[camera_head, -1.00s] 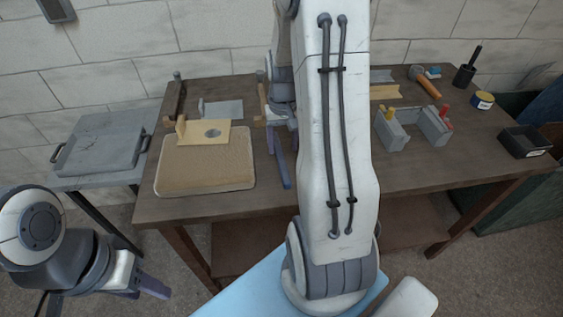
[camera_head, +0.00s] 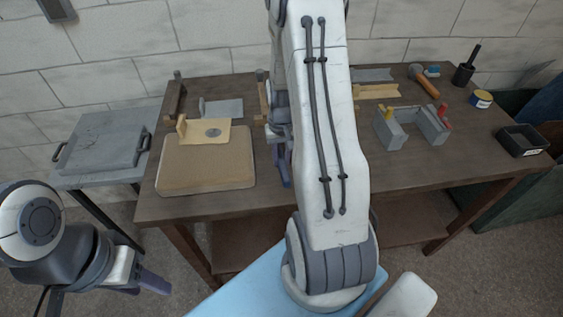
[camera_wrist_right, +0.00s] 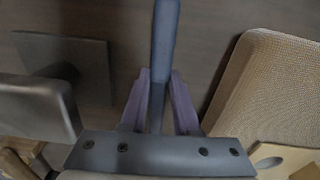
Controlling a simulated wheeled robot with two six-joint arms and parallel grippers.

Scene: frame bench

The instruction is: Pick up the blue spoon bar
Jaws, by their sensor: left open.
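A long blue-grey bar (camera_wrist_right: 166,35), which looks like the blue spoon bar, runs down from the top edge in the right wrist view. My right gripper (camera_wrist_right: 160,76) has one purple finger on each side of it; whether the fingers press on the bar is too close to tell. In the head view my right arm covers the table's middle, and the gripper end is mostly hidden behind it. My left gripper (camera_head: 148,283) is open and empty, low at the left, in front of the table and clear of it.
The brown table (camera_head: 200,207) carries a tan padded board (camera_head: 205,172) with a tan plate (camera_head: 205,132) having a round hole. Right of my arm stand a grey U-shaped block (camera_head: 391,135), an orange-handled tool (camera_head: 428,87) and a black bin (camera_head: 522,141). A grey side table stands left.

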